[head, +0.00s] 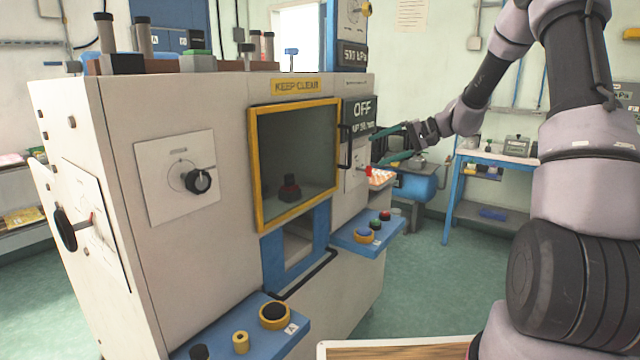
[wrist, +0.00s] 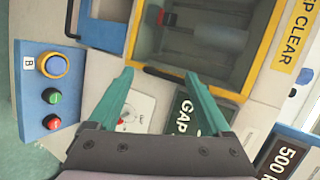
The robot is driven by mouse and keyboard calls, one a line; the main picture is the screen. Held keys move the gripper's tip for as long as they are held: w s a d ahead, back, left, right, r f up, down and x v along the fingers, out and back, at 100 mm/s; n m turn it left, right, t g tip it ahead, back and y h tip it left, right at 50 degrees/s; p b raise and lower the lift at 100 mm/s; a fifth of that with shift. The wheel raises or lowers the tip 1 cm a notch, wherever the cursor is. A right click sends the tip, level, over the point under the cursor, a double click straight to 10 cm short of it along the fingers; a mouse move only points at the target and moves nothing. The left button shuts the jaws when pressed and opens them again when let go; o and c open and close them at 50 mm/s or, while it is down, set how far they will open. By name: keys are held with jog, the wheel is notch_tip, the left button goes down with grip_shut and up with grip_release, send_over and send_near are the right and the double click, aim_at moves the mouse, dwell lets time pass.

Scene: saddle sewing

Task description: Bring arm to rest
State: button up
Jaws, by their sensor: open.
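My arm comes in from the right in the head view and reaches toward the right side of a large cream machine (head: 215,100). My gripper (head: 373,150) has teal fingers spread apart, with nothing between them. In the wrist view the gripper (wrist: 160,90) is also open and empty, with a white dial panel (wrist: 136,110) behind the fingers. I cannot tell whether a finger touches the machine.
The machine has a yellow-framed window (head: 256,170) with a dark handle (head: 345,147). Blue button shelves (head: 390,236) jut from its front. A blue tank (head: 415,190) and a blue bench (head: 500,157) stand behind.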

jog(key=s+r+h, duration=0.3)
jog(key=s+r, duration=0.2)
jog(key=s, duration=0.5)
jog(key=s+r+h, duration=0.3)
jog(key=s+r, duration=0.2)
jog(key=s, duration=0.4)
jog(key=s+d+r+t+h, duration=0.1)
jog(key=s+d+h, duration=0.1)
jog(key=s, duration=0.5)
jog(key=s+d+r+m+t+h, duration=0.1)
jog(key=s+d+r+t+h, duration=0.1)
jog(key=s, duration=0.6)
jog(key=shift+d+r, duration=0.2)
jog(key=shift+d, duration=0.55)
